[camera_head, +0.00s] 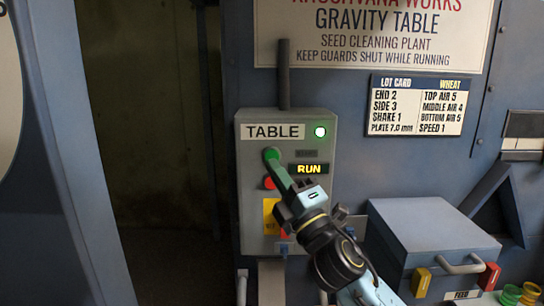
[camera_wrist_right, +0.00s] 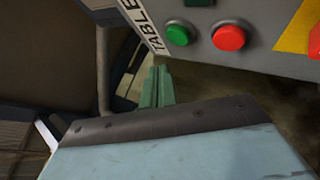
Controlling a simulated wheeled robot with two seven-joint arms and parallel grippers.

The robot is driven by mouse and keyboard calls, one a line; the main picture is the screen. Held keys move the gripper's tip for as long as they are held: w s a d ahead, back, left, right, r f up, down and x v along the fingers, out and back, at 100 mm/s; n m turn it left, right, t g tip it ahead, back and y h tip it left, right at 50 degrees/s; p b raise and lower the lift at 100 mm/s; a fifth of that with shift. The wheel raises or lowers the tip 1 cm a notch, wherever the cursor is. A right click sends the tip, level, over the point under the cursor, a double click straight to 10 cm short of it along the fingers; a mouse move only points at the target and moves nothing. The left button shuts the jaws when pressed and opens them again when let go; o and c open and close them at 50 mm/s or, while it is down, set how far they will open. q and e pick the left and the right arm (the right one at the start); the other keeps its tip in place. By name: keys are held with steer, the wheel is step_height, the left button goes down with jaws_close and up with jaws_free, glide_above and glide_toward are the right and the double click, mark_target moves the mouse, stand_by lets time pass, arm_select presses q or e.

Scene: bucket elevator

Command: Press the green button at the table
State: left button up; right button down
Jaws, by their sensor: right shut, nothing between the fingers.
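The grey control box (camera_head: 318,205) labelled TABLE is on the blue machine front. Its green button (camera_head: 271,153) is at the upper left of the box face, partly covered by my right gripper (camera_head: 273,163). The button also shows in the wrist view (camera_wrist_right: 177,35), next to a red button (camera_wrist_right: 229,37). My right gripper's green fingers (camera_wrist_right: 158,70) are shut and empty, their tips close to the green button in the head view. In the wrist view a gap shows between tips and button; I cannot tell whether they touch. My left gripper is not in view.
A lit green lamp (camera_head: 320,132) and a display (camera_head: 309,169) reading RUN are on the box. The red button (camera_head: 268,183) sits just below the green one. A blue-grey box (camera_head: 425,230) with handles stands at the right. A dark opening (camera_head: 150,150) is at the left.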

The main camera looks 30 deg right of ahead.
steer(key=shift+s+a, duration=0.35)
steer(key=shift+s, duration=0.25)
steer(key=shift+s+a, duration=0.35)
steer(key=shift+s, duration=0.2)
